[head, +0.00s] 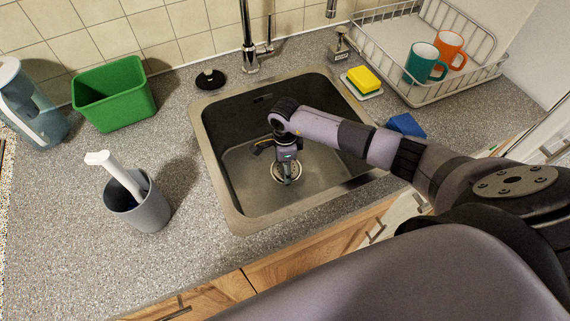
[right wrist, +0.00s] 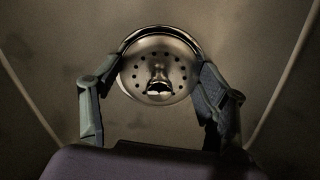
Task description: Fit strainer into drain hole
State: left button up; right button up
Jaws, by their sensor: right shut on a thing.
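The strainer (right wrist: 158,72) is a round metal disc with small holes and a central knob, seen in the right wrist view. My right gripper (right wrist: 162,78) is shut on it, one finger at each side of its rim. A shiny ring of the drain hole (right wrist: 160,31) shows as an arc just beyond the strainer's upper edge. In the head view my right gripper (head: 288,178) points down into the sink (head: 240,196), over the drain. The gripper partly hides the strainer and drain there. I cannot tell whether the strainer is seated or just above the hole. My left gripper is not in view.
The sink walls surround my right gripper. A black plug (head: 209,79) lies behind the sink near the faucet (head: 248,45). A yellow sponge (head: 364,79), blue sponge (head: 406,125) and dish rack (head: 440,90) stand right. A green bin (head: 114,94) and grey cup (head: 140,208) stand left.

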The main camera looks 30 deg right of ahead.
dwell(0.3)
jog(key=o, duration=1.2)
jog(key=shift+o, duration=0.2)
jog(key=shift+r, duration=0.1)
notch_tip(320, 180, up, 12)
dwell(0.4)
